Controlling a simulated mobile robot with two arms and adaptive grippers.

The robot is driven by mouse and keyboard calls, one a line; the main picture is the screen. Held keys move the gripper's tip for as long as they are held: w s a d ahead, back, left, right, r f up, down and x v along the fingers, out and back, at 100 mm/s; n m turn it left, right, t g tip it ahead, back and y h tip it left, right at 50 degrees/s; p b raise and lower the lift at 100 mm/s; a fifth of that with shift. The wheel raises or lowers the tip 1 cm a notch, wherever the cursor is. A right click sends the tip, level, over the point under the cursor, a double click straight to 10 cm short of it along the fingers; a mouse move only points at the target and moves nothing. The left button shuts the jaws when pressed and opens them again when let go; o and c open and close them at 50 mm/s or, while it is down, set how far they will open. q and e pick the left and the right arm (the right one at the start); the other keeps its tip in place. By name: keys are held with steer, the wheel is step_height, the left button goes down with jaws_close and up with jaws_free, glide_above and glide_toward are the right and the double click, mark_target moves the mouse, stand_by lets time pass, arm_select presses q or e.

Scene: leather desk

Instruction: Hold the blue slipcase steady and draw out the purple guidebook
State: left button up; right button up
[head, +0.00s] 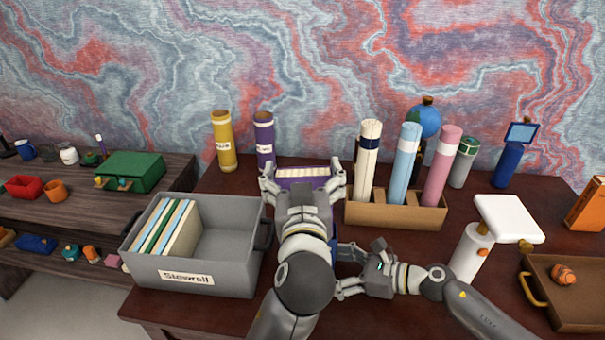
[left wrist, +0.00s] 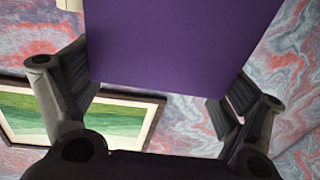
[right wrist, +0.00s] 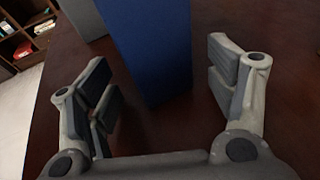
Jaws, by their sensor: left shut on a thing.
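The purple guidebook (head: 289,184) is upright between the fingers of my left gripper (head: 303,178), its pale page edges facing up. In the left wrist view the purple cover (left wrist: 180,45) fills the space between the fingers, which are shut on it. The blue slipcase (right wrist: 150,45) stands on the desk in the right wrist view, between the spread fingers of my right gripper (right wrist: 162,78), with gaps at both sides. In the head view my left arm hides most of the slipcase.
A grey bin (head: 228,277) with several thin books stands left. A wooden holder (head: 394,213) with tall rolls stands right of my left gripper. A white lamp (head: 508,219) and brown tray (head: 567,315) are farther right. Yellow and purple tubes (head: 222,142) stand behind.

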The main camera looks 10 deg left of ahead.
steer(key=shift+v, duration=4)
steer(key=x, duration=0.8)
steer(key=shift+a, duration=0.15)
arm_select(q)
steer(key=shift+a+f, duration=0.1)
steer(key=shift+f, duration=1.2)
arm_select(e)
steer(key=shift+r+p, duration=0.3)
arm_select(q)
step_height(320, 180, up, 10)
steer(key=p, duration=0.9)
steer(key=shift+f, duration=0.15)
arm_select(e)
step_height(320, 180, up, 9)
steer(key=shift+r, duration=0.2)
